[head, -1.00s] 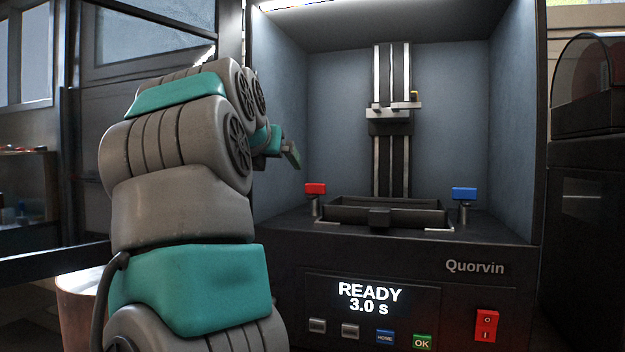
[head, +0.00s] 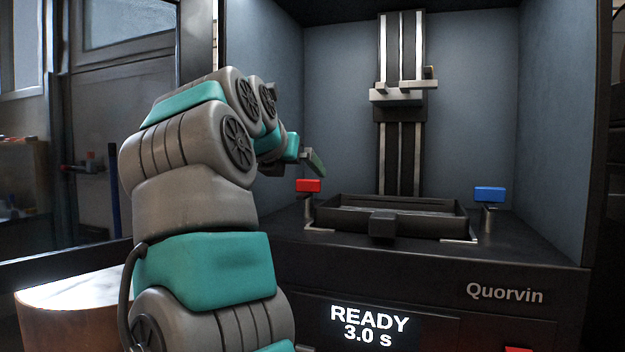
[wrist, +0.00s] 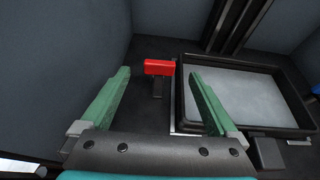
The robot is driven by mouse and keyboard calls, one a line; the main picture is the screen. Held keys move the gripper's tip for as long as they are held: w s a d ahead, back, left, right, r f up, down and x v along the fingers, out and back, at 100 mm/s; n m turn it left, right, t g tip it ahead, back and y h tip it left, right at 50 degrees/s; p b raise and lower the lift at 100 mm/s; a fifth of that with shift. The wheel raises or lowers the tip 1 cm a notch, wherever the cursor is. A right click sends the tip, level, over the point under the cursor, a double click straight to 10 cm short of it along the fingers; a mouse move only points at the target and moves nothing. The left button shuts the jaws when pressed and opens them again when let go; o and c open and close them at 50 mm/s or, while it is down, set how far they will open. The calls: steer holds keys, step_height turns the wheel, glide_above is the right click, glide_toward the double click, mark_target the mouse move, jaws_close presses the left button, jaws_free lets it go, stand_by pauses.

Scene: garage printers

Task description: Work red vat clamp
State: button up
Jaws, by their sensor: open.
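The red vat clamp (head: 308,186) has a red block handle on a short post at the left of the vat (head: 345,217). In the wrist view the red clamp (wrist: 159,67) lies ahead of my gripper (wrist: 161,77), in line with the gap between its two green fingers. The fingers are spread wide and nothing is between them. In the head view my gripper (head: 316,164) shows at the arm's end, just above the red clamp; how far apart they are in depth is hard to tell. A blue clamp (head: 489,194) stands at the vat's right.
The vat's black rim (wrist: 183,107) is close to the right finger in the wrist view. A vertical rail with a carriage (head: 397,95) stands behind the vat. The cabinet's side walls close in left and right. The front display (head: 368,325) reads READY 3.0 s.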

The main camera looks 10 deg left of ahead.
mark_target(308, 180)
steer(key=x, duration=0.7)
steer(key=shift+w+p, duration=0.15)
steer(key=shift+p, duration=0.2)
steer(key=c, duration=1.4)
